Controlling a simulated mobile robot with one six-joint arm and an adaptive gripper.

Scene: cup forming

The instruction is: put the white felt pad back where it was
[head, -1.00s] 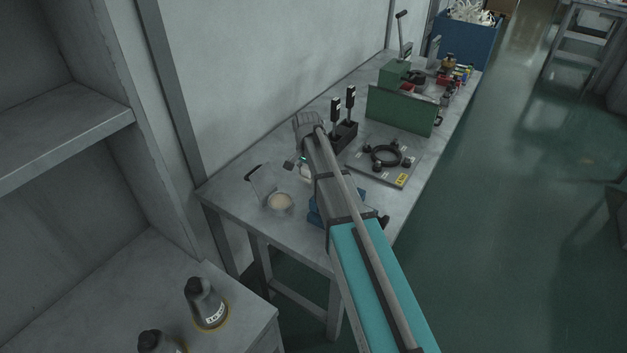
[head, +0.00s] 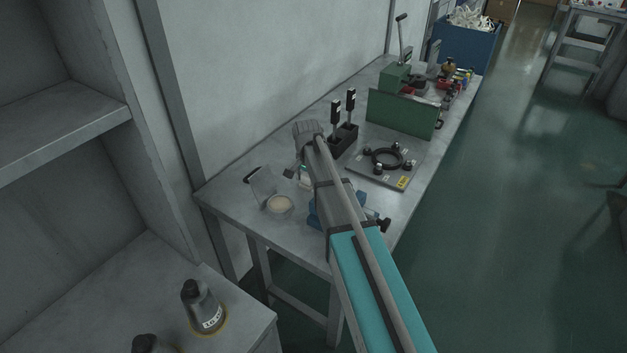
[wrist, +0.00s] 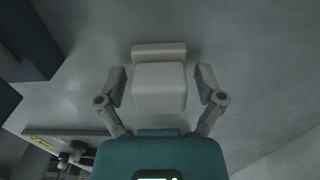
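A white block-like piece (wrist: 160,90), which looks like the white felt pad, lies between the fingers of my gripper (wrist: 161,80) in the wrist view. Gaps show on both sides of it, so the fingers stand apart around it without visible contact. A second pale, wider bar (wrist: 158,48) shows just beyond it; I cannot tell whether it is part of the same piece. In the head view my gripper (head: 302,172) is low over the near end of the grey bench, partly hidden by my arm.
The bench (head: 235,188) runs along the wall. A black two-post holder (head: 345,136), a plate with a black ring (head: 386,158) and a green panel (head: 401,114) stand farther back. Blue parts (head: 316,213) are close beside my arm. Dark bottles (head: 203,305) stand at the lower left.

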